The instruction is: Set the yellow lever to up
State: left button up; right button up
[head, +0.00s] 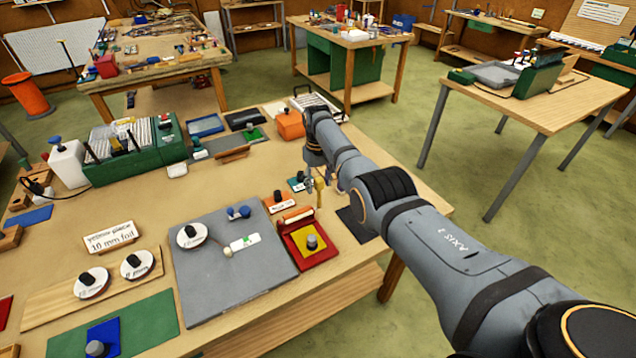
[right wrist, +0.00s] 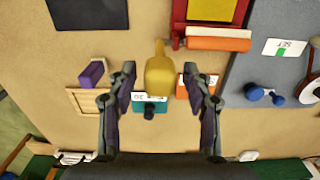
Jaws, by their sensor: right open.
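The yellow lever (head: 320,190) stands near the right edge of the workbench in the head view, just below my right gripper (head: 316,160). In the right wrist view the yellow lever (right wrist: 160,75) is a rounded yellow piece with a narrower tip, seen between the two fingers of my right gripper (right wrist: 160,84). The fingers are apart, one on each side of it, and a gap shows on both sides. How the lever is mounted is hidden, and its setting cannot be read. My left gripper is in neither view.
A teal block with a dark knob (right wrist: 150,108) and an orange block (right wrist: 182,88) sit close by. A purple block (right wrist: 93,74) is left of the fingers. A red tray (head: 294,258) and a grey board (head: 215,285) lie nearby. A dark mat (head: 355,226) lies near the bench edge.

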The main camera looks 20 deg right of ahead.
notch_tip(320, 180, up, 12)
jog(key=shift+w+f, duration=0.15)
jog(key=shift+f, duration=0.1)
dwell(0.4)
